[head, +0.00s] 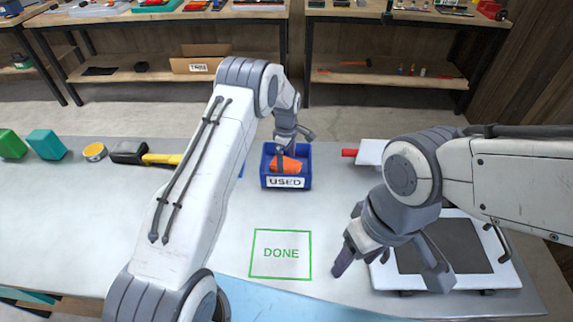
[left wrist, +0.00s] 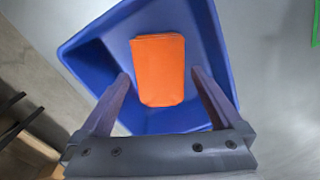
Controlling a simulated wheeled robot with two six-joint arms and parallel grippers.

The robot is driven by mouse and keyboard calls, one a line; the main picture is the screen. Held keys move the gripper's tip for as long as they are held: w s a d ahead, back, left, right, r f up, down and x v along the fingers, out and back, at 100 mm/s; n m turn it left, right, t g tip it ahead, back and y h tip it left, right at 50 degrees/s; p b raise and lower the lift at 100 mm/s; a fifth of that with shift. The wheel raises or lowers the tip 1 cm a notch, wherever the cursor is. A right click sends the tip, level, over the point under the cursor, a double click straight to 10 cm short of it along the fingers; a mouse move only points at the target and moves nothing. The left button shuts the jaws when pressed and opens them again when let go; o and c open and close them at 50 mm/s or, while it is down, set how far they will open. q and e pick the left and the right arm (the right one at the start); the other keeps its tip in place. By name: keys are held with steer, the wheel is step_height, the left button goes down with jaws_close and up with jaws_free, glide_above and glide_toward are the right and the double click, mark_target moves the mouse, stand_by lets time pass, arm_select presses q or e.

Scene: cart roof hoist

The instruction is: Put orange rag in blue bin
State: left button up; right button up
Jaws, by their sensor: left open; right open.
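The orange rag (head: 287,166) lies inside the blue bin (head: 287,183), which has a white "USED" label on its front. My left gripper (head: 294,147) is over the bin with its fingers apart. In the left wrist view the rag (left wrist: 158,70) rests on the floor of the bin (left wrist: 85,62). The open fingers of my left gripper (left wrist: 158,95) are on either side of the rag, apart from it, with nothing between them. My right gripper (head: 392,270) is open and empty above the table, beside the dark-topped white cart piece.
A green "DONE" square (head: 281,254) marks the table in front of the bin. A white cart with a dark panel (head: 456,250) stands at right. Shelves stand behind.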

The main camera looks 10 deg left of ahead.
mark_target(287, 164)
arm_select(q)
step_height(287, 164, up, 10)
steer(key=b, duration=0.2)
steer(key=s+d+r+m, duration=0.5)
steer(key=s+d, duration=0.1)
steer(key=s, duration=0.2)
steer(key=s+d+r+m, duration=0.6)
steer(key=s+d, duration=0.1)
steer(key=s, duration=0.1)
steer(key=s+a+m+h, duration=0.1)
steer(key=s+m, duration=1.1)
steer(key=s, duration=1.2)
steer(key=shift+s+r+p, duration=0.2)
steer(key=shift+r+p, duration=0.1)
steer(key=shift+r, duration=0.05)
steer(key=shift+a, duration=0.1)
